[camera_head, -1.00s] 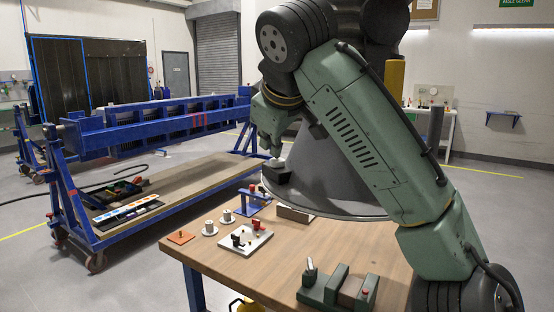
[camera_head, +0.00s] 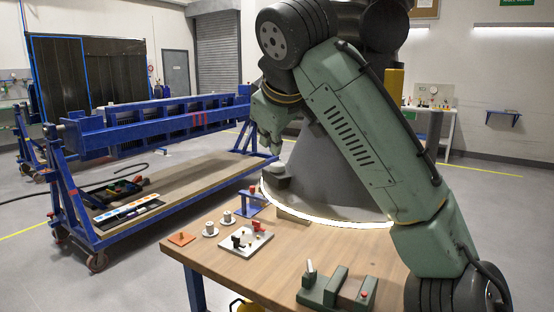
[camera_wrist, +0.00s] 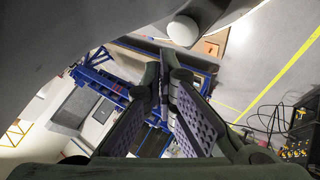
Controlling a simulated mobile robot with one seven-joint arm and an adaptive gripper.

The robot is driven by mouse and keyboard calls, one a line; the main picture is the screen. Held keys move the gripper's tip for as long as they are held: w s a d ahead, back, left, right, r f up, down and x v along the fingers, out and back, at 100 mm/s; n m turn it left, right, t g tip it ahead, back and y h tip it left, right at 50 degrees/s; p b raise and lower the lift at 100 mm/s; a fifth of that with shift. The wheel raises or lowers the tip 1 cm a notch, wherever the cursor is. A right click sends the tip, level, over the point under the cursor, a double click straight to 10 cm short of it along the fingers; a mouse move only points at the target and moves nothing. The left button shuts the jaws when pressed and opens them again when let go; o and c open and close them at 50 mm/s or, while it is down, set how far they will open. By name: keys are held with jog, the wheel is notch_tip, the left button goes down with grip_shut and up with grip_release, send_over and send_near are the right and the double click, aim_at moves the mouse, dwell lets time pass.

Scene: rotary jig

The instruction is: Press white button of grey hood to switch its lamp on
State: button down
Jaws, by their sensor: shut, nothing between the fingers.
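The grey hood (camera_head: 345,170) stands over the wooden table as a wide cone, partly hidden behind my arm. Its lower rim glows bright white, so its lamp is lit. A small switch housing (camera_head: 277,170) sits on the hood's left side, just below my gripper (camera_head: 270,145).
The wooden table (camera_head: 215,262) holds a white plate with small parts (camera_head: 245,240), an orange square (camera_head: 181,238), white round pieces and a green vise-like block (camera_head: 335,290). A blue rotary frame (camera_head: 150,125) stands at the left. Grey floor lies open between them.

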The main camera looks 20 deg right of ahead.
aim_at(273, 164)
jog(key=shift+r+p, duration=0.8)
jog(key=shift+r, duration=2.2)
